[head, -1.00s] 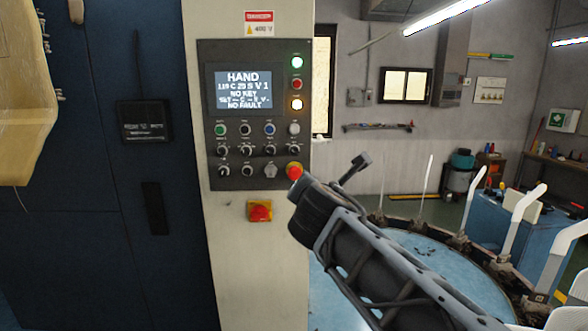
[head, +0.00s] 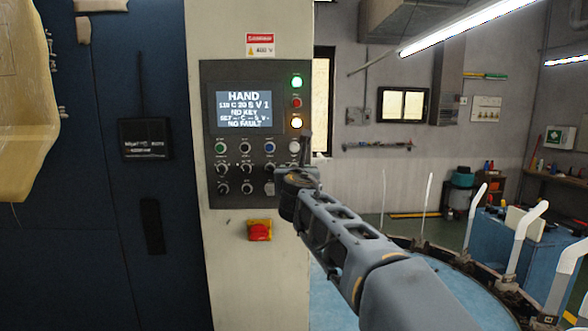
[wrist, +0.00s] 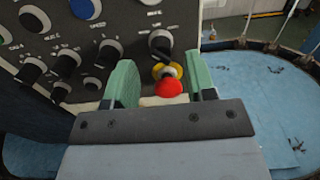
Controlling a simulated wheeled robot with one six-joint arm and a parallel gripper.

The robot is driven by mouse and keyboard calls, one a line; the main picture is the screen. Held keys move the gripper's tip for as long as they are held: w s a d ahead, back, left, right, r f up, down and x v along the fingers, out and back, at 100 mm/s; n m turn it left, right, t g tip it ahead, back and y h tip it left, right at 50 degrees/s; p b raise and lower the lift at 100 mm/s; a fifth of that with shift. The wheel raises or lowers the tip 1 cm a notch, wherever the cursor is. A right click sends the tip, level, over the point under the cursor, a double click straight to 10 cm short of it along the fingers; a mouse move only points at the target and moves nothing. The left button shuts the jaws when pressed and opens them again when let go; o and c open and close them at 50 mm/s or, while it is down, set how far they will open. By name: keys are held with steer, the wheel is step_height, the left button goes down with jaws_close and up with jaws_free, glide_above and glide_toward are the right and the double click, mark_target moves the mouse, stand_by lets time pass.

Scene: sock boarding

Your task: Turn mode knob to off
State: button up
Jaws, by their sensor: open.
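The control panel (head: 208,100) stands on a pale column, with a display (head: 243,109) reading HAND, NO KEY and NO FAULT. Black knobs (head: 247,168) sit in rows below the buttons. Which one is the mode knob I cannot tell, as the labels are too small or blurred. My gripper (head: 304,157) is at the panel's lower right. In the wrist view its green fingers (wrist: 160,72) are open and empty, either side of a red button (wrist: 168,88) with a yellow collar. A black knob (wrist: 160,42) is just beyond the fingertips. My gripper hides the panel's lower right corner in the head view.
A red and yellow switch (head: 259,231) sits on the column below the panel. A dark blue cabinet (head: 100,230) stands left. A round blue table (head: 335,300) with upright white forms (head: 525,225) is at right.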

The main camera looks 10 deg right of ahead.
steer(key=shift+w+d, duration=0.15)
steer(key=shift+w, duration=0.6)
steer(key=shift+w+d, duration=0.15)
steer(key=shift+w, duration=0.55)
steer(key=c, duration=0.9)
